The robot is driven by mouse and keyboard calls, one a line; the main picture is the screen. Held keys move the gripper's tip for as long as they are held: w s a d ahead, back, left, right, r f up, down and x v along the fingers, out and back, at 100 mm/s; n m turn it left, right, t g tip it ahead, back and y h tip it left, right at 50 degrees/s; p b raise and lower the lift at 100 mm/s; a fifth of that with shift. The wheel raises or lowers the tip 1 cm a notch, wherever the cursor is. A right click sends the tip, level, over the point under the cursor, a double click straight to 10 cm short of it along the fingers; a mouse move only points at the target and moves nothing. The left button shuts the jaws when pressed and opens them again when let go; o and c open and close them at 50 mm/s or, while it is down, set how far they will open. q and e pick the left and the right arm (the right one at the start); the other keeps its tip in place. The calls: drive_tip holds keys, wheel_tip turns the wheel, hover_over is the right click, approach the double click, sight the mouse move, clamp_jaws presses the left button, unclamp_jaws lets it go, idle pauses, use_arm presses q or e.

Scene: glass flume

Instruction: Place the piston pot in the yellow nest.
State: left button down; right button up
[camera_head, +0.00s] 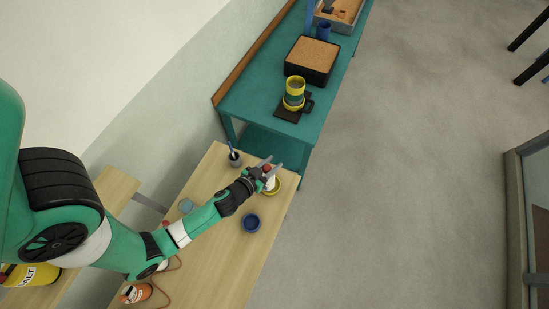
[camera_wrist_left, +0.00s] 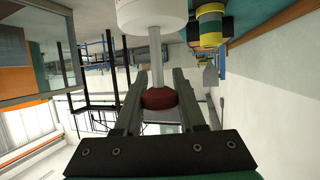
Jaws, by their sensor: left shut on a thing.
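The piston pot (camera_wrist_left: 150,14) is a white cylinder with a grey rod and a dark red knob at the rod's end. My left gripper (camera_wrist_left: 160,92) is shut on the red knob, with one finger on each side; it also shows in the head view (camera_head: 271,167). The yellow nest (camera_head: 276,187) is a small yellow ring near the wooden table's far right corner. The pot's white body appears at or just over this ring, partly hidden by the gripper. I cannot tell whether it is seated or above it. My right gripper is not in view.
A blue ring (camera_head: 251,223) and a grey-teal round item (camera_head: 186,206) lie on the wooden table (camera_head: 215,262). A dark cup with a pen (camera_head: 235,159) stands left of the gripper. An orange-and-white container (camera_head: 137,293) is near. The teal bench (camera_head: 262,100) stands behind.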

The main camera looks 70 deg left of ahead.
use_arm(q)
wheel_tip(320, 180, down, 7)
drive_tip(key=w+a+b, duration=0.1)
drive_tip(key=b, duration=0.2)
drive_tip(key=shift+w+a+r+b, duration=0.2)
drive_tip(key=shift+w+a+b, duration=0.1)
drive_tip(key=shift+a+b, duration=0.05)
drive_tip(key=c, duration=0.5)
unclamp_jaws()
drive_tip(key=shift+r, duration=0.1)
